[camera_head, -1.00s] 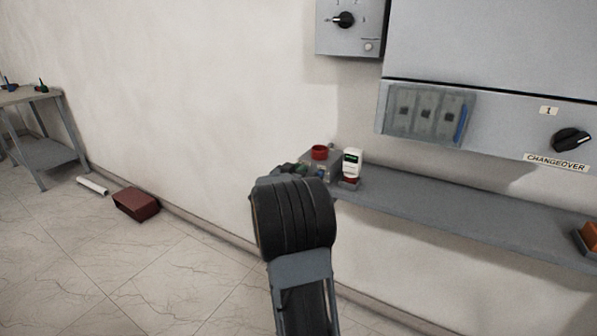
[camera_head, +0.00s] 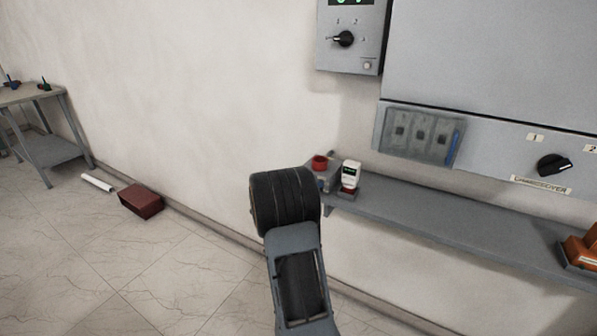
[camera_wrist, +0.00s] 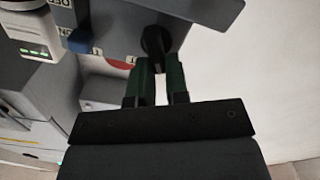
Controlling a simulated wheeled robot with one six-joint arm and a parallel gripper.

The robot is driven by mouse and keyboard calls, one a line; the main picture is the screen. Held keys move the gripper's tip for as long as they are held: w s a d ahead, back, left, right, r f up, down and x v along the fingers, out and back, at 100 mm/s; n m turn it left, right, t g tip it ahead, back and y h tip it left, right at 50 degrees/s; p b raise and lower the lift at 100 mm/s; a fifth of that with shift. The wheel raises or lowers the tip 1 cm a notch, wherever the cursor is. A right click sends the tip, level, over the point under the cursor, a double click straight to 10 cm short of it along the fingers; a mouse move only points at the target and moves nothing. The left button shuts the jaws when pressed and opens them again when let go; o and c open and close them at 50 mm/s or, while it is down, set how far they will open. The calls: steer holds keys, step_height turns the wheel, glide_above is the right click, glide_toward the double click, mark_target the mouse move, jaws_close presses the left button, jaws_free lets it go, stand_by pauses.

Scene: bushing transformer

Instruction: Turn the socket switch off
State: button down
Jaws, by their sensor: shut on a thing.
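A grey box with a red round part (camera_head: 320,163) on top stands at the left end of the wall shelf in the head view. In the wrist view a grey box (camera_wrist: 200,10) carries a black knob (camera_wrist: 154,40); I take this as the socket switch. My gripper (camera_wrist: 160,62) has its green fingers closed around the knob's lower end. The fingertips and part of the knob hide each other. In the head view my own arm hides the gripper and the knob.
A white device with a green display (camera_head: 350,175) stands beside the grey box on the shelf (camera_head: 430,213). A wall panel with a changeover knob (camera_head: 553,165) hangs above. An orange object (camera_head: 582,248) is at far right. A brown box (camera_head: 140,201) lies on the floor.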

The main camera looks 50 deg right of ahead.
steer(key=shift+w+a+f+n+p, duration=0.15)
steer(key=shift+f+n+p, duration=0.1)
steer(key=shift+n+p, duration=1.55)
steer(key=shift+w+d+f+n+p, duration=0.1)
steer(key=shift+w+f+n+p, duration=0.15)
steer(key=shift+n+p, duration=1.6)
steer(key=shift+w+a+f+n+p, duration=0.2)
steer(key=shift+n+p, duration=0.8)
steer(key=shift+n, duration=1.55)
steer(key=shift+s+d+f, duration=0.1)
steer(key=c, duration=1.1)
jaws_free()
steer(key=b+v, duration=0.1)
steer(key=v, duration=1.2)
steer(key=shift+s+a+f, duration=0.1)
steer(key=shift+a, duration=0.3)
